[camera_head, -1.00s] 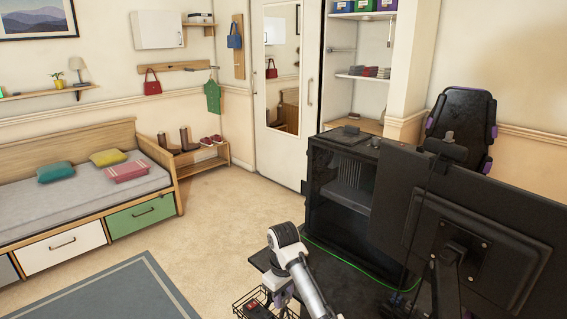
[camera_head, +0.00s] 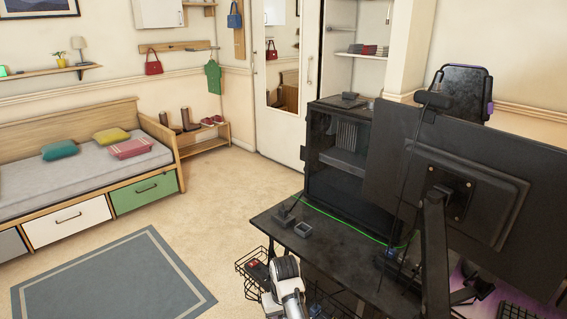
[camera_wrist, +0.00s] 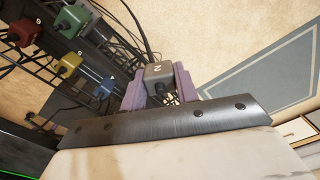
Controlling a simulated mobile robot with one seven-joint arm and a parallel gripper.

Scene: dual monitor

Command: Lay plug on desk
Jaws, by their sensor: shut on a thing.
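In the wrist view, my gripper (camera_wrist: 158,88) has its purple fingers shut on a grey plug (camera_wrist: 158,73) marked "2". A dark cable runs up from around the plug. The black desk (camera_head: 345,268) stands at the lower middle of the head view. My arm shows at the desk's near left edge there; the gripper's fingers and the grey plug are hidden in that view. A green line at the lower left of the wrist view may be the green cable that lies on the desk.
A wire basket (camera_head: 250,262) hangs beside the desk's left edge. Red (camera_wrist: 24,31), green (camera_wrist: 76,19), yellow (camera_wrist: 70,64) and blue (camera_wrist: 103,89) plugs sit at the wire rack.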

